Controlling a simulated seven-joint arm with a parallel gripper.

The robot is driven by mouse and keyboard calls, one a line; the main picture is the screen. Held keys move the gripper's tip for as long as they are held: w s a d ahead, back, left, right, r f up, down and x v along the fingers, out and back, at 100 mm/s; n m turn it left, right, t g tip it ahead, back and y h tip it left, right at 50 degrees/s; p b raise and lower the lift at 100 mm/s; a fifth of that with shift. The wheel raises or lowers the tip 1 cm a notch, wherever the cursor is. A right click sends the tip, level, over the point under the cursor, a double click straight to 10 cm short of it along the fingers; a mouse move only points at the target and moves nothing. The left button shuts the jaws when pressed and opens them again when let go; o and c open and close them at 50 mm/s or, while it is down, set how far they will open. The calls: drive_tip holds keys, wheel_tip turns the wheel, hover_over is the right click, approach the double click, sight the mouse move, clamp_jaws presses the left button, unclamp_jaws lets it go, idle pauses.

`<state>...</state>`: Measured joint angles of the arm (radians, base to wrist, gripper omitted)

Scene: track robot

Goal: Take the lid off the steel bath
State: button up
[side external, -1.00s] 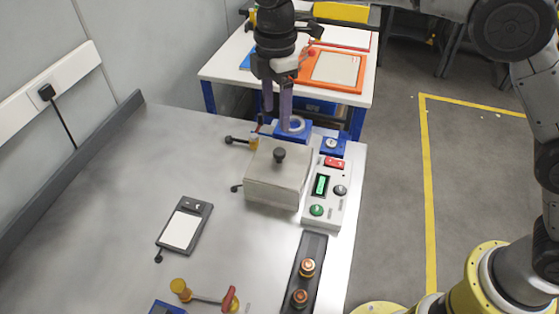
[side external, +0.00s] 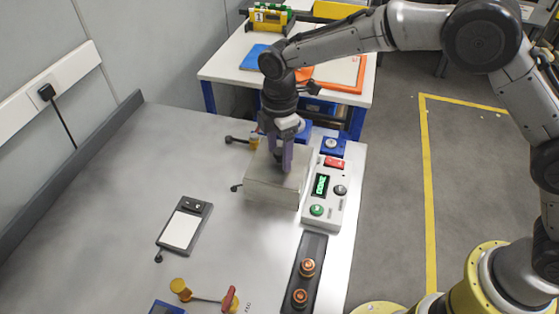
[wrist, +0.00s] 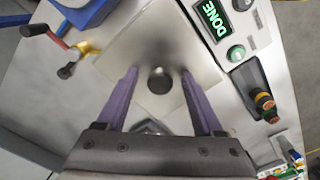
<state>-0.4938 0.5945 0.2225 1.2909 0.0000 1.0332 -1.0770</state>
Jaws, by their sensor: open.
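The steel bath (side external: 270,193) is a boxy metal unit near the right edge of the grey bench, with its flat lid (side external: 261,174) on top. In the wrist view the lid (wrist: 188,40) is a pale square plate with a round black knob (wrist: 160,80) in its middle. My gripper (side external: 282,168) is over the lid, pointing down. In the wrist view its two purple fingers (wrist: 160,90) are open, one on each side of the knob with gaps between. The knob is mostly hidden behind the fingers in the side view.
A control panel (side external: 322,205) beside the bath has a green display reading "DONE" in the wrist view (wrist: 214,18). A small crank (side external: 238,141) and blue fixtures (side external: 334,146) stand behind.

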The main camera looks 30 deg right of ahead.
clamp_jaws()
idle(0.3)
drive_tip(key=shift+r, duration=0.15)
